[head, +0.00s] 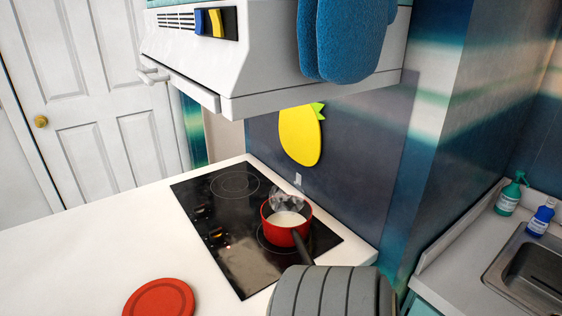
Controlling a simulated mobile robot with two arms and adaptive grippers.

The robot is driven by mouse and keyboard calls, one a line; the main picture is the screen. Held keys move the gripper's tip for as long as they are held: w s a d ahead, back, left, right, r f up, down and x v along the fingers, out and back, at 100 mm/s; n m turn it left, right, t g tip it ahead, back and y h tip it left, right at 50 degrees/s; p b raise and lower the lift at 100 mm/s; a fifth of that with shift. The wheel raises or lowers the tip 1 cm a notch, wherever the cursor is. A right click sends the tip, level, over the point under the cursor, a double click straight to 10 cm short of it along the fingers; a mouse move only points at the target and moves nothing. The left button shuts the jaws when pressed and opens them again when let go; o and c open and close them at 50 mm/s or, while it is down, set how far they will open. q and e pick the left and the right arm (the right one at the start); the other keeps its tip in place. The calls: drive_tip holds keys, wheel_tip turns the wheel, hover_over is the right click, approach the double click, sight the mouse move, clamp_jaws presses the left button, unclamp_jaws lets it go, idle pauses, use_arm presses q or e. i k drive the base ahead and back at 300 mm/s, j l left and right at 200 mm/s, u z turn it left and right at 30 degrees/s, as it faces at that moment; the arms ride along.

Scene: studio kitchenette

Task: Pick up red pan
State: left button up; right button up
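The red pan (287,231) stands upright on the right-hand part of the black cooktop (240,260). It holds something white, and a clear or pale shape shows at its back rim. Its dark handle (300,248) points toward the front and right, and its end meets or passes behind a grey ribbed object. Neither of my grippers is in view.
The grey ribbed, rounded object (333,292) is in front of the pan. A red round disc (158,299) lies on the white counter (80,258), whose left part is clear. A white range hood (270,100) with blue mitts (345,40) overhangs the cooktop. A sink (535,272) is right.

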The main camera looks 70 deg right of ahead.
sight(286, 220)
drive_tip(key=l+z, duration=0.2)
drive_tip(key=z, duration=2.05)
